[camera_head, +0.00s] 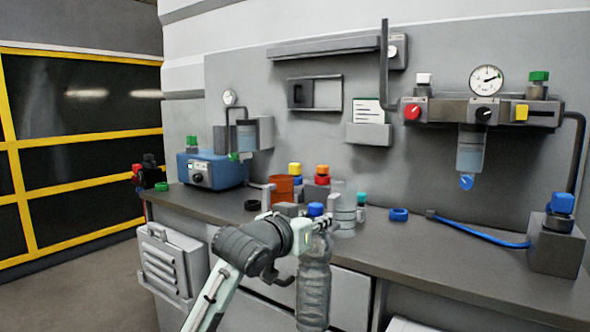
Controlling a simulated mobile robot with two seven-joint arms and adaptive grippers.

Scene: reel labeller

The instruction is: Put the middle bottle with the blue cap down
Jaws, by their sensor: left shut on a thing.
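The clear bottle with the blue cap (313,285) hangs upright in front of the counter's front edge, its lower end near the bottom of the picture. My left gripper (317,224) is shut on it just below the blue cap (315,209). Its body hangs below the fingers, in front of the drawer fronts. Behind the gripper, on the grey counter (440,252), stands another clear container (346,215). A teal cap (361,198) shows beside it. My right gripper is not in view.
An orange cup (282,189) and small blocks with yellow and red caps (322,172) stand behind my gripper. A blue ring (399,215) and blue hose (480,236) lie to the right. A blue device (211,170) stands left. The right front counter is mostly clear.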

